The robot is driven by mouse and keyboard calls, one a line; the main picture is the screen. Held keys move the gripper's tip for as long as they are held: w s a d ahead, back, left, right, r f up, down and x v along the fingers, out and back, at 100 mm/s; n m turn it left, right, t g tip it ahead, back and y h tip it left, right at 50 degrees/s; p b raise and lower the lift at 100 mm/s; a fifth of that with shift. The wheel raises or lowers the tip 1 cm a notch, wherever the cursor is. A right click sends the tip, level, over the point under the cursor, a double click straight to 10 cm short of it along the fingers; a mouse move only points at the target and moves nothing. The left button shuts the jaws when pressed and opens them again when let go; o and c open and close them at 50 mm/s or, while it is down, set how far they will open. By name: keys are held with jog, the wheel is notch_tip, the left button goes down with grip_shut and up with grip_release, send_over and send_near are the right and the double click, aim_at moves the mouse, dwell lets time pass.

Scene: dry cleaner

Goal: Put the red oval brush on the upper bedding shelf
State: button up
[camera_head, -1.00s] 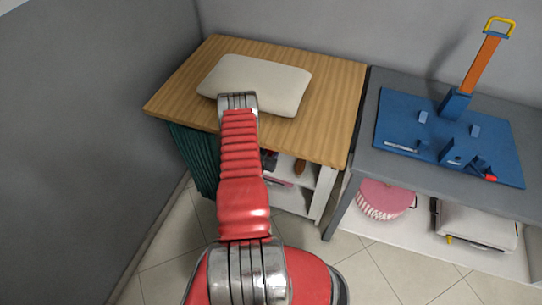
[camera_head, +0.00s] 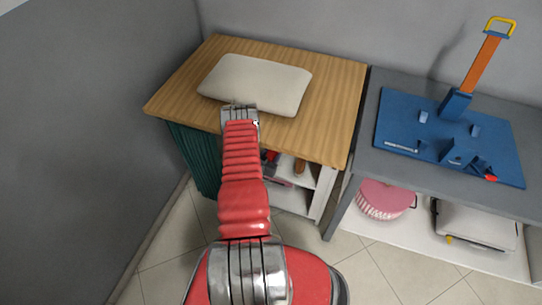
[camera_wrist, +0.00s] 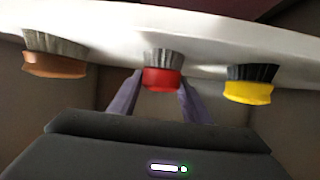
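The red oval brush (camera_wrist: 162,79) has grey bristles that meet a white shelf surface (camera_wrist: 210,40) in the wrist view. My gripper (camera_wrist: 160,85) has one finger on each side of this brush. The fingers are apart, with a narrow gap showing at the left; contact at the right cannot be told. In the head view my gripper is hidden behind my red arm and the wooden table. A white shelf unit (camera_head: 322,195) stands under that table. Which board is the upper bedding shelf cannot be told for certain.
A brown brush (camera_wrist: 53,66) and a yellow brush (camera_wrist: 250,91) flank the red one. A pale pillow (camera_head: 255,84) lies on the wooden tabletop (camera_head: 335,90). A grey table (camera_head: 365,160) at the right carries a blue board (camera_head: 400,120). A pink basket (camera_head: 385,200) sits below.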

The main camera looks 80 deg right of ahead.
jog(key=o, duration=0.4)
jog(key=v, duration=1.4)
jog(key=shift+f, duration=0.2)
jog(key=shift+w, duration=0.1)
dwell(0.5)
jog(key=shift+f, duration=0.1)
